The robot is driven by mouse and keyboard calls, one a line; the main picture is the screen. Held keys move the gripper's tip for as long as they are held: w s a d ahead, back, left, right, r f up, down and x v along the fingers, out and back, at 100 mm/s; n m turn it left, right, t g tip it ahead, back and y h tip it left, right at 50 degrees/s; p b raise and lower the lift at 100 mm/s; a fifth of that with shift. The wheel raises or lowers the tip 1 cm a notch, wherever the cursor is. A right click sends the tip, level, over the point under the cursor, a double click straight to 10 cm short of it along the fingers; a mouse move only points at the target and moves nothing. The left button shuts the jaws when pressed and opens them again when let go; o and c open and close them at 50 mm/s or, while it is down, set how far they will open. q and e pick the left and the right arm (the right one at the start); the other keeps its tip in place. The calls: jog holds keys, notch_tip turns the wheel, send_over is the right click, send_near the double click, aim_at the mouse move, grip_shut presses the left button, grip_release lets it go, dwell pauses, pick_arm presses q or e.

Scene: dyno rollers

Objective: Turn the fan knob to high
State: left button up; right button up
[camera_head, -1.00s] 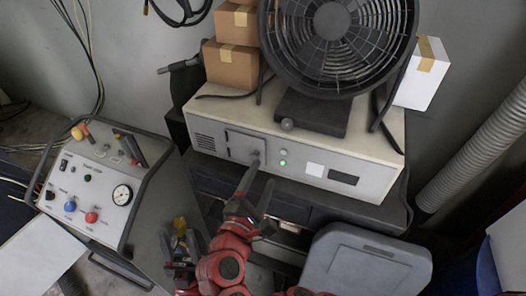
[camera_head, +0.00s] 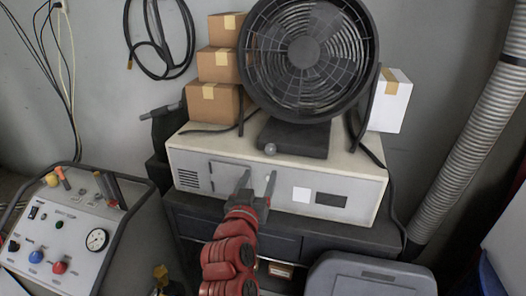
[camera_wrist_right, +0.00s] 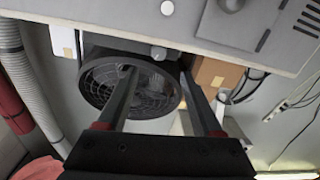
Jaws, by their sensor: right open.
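The large black fan (camera_head: 305,52) stands on a dark base (camera_head: 305,138) on top of a cream cabinet. A small round grey knob (camera_head: 270,149) sits at the front left of that base. It also shows in the right wrist view (camera_wrist_right: 158,52), between the fingers in the picture and beyond them. My right gripper (camera_head: 258,178) is open and empty, in front of the cabinet's front face and below the knob in the picture. Its two fingers (camera_wrist_right: 160,72) touch nothing that I can see. The knob's setting is too small to read. My left gripper is not in view.
The cabinet (camera_head: 345,186) has a front panel with a white label. Cardboard boxes (camera_head: 213,105) stand left of the fan and a white box (camera_head: 390,102) right. A control console (camera_head: 60,235) is at left, a grey case (camera_head: 370,278) at lower right.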

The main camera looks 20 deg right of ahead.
aim_at(269, 151)
jog(key=p+x, duration=0.3)
jog(key=x, duration=0.7)
jog(key=shift+w+d+r, duration=0.1)
jog(key=shift+w+d, duration=0.1)
jog(key=shift+w, duration=0.05)
jog(key=shift+s, duration=0.1)
jog(key=shift+r, duration=0.1)
grip_shut()
